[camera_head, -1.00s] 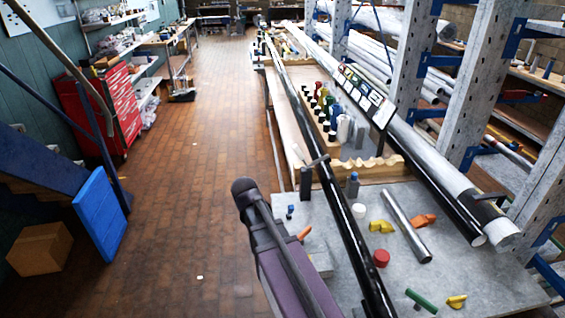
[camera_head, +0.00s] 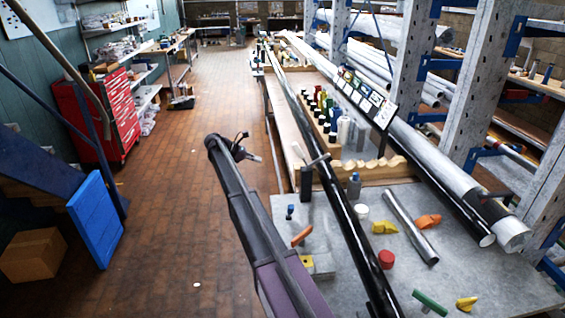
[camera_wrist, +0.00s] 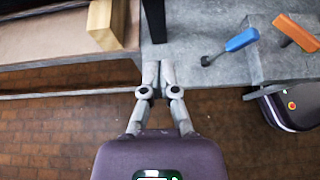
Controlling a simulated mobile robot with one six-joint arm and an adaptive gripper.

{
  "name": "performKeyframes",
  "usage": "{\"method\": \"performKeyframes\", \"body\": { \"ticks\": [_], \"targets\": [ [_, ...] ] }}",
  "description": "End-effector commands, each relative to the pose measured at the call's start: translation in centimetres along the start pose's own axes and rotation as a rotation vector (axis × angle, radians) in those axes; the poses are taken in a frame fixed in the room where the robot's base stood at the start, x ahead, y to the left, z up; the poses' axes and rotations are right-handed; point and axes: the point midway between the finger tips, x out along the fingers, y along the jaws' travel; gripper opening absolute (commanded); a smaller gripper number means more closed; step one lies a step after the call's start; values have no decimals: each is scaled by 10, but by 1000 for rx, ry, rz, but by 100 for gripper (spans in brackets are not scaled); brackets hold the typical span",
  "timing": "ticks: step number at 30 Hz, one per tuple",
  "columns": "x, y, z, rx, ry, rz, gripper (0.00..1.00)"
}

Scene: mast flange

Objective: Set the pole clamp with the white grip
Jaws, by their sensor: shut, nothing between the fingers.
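My gripper (camera_head: 250,151) is shut and empty, out over the floor just left of the bench in the head view. In the wrist view its two fingers (camera_wrist: 158,68) meet at the bench edge as seen from above. A long black pole (camera_head: 352,215) runs along the bench. I cannot make out for certain a clamp with a white grip.
An orange handle (camera_head: 302,236) and a blue handle (camera_wrist: 242,39) are near the bench's left edge. Yellow, orange, red and green pieces and a metal tube (camera_head: 410,225) lie right of the pole. A wooden block (camera_wrist: 104,25) is left of my fingers.

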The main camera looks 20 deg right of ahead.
Motion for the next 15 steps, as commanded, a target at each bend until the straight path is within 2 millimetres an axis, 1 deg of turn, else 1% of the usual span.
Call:
{"method": "performKeyframes", "body": {
  "ticks": [1, 3, 15],
  "targets": [
    [-2, 10, -1, -17, -16, -1, 0],
    [-3, 14, 0, -34, -31, -3, 0],
    [-4, 15, 1, -44, -40, -3, 0]
  ]
}}
